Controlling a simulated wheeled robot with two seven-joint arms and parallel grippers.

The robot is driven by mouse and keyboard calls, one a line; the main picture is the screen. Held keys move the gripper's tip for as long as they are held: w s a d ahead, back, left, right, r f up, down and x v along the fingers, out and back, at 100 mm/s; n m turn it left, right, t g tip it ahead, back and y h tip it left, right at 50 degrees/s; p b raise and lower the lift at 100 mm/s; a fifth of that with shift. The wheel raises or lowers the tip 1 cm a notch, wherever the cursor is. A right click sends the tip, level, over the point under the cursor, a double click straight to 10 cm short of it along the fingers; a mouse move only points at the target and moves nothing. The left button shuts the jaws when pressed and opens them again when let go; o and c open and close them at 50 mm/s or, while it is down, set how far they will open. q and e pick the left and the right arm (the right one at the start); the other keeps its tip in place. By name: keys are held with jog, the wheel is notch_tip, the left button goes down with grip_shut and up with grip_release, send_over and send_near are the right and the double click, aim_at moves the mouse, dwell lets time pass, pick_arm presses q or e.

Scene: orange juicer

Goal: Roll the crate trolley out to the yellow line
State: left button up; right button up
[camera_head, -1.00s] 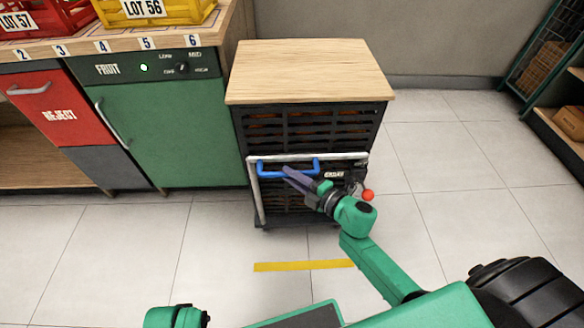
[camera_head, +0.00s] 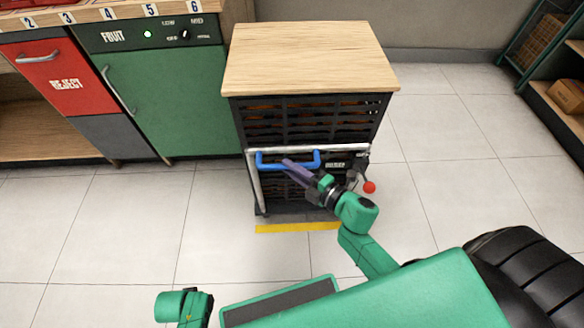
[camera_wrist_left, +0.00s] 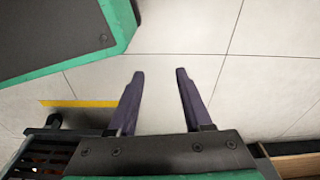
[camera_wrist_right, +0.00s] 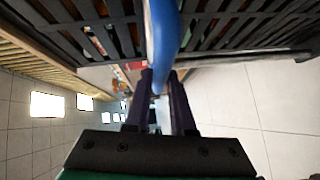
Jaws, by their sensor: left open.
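The crate trolley (camera_head: 310,60) has a wooden top, dark slatted sides and a silver front frame with a blue handle (camera_head: 270,165). My right gripper (camera_head: 288,164) is at the handle; in the right wrist view its fingers (camera_wrist_right: 162,85) are closed around the blue bar. The yellow line (camera_head: 298,228) lies on the floor right at the trolley's front bottom edge, with almost no floor showing between them. My left gripper (camera_wrist_left: 158,75) is open and empty over bare floor; the left wrist view also shows the yellow line (camera_wrist_left: 80,103) beside a dark slatted corner.
A lever with a red knob (camera_head: 369,187) sticks out at the trolley's lower right. The green FRUIT cabinet (camera_head: 165,100) and red REJECT front (camera_head: 65,80) stand to the left. A shelf (camera_head: 555,115) stands at the far right. Tiled floor is clear on both sides.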

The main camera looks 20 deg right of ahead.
jog(key=o, duration=0.4)
jog(key=shift+a+f, duration=0.15)
jog(key=shift+f, duration=0.15)
pick_arm(q)
jog(key=shift+f, duration=0.1)
pick_arm(e)
jog(key=shift+r, duration=0.15)
pick_arm(q)
jog(key=shift+s+a+f+p, duration=0.25)
jog(key=shift+s+f+p, duration=0.45)
jog(key=shift+s+f, duration=0.2)
pick_arm(e)
jog(key=v, duration=1.4)
jog(key=shift+s+d, duration=0.2)
jog(key=shift+d, duration=0.05)
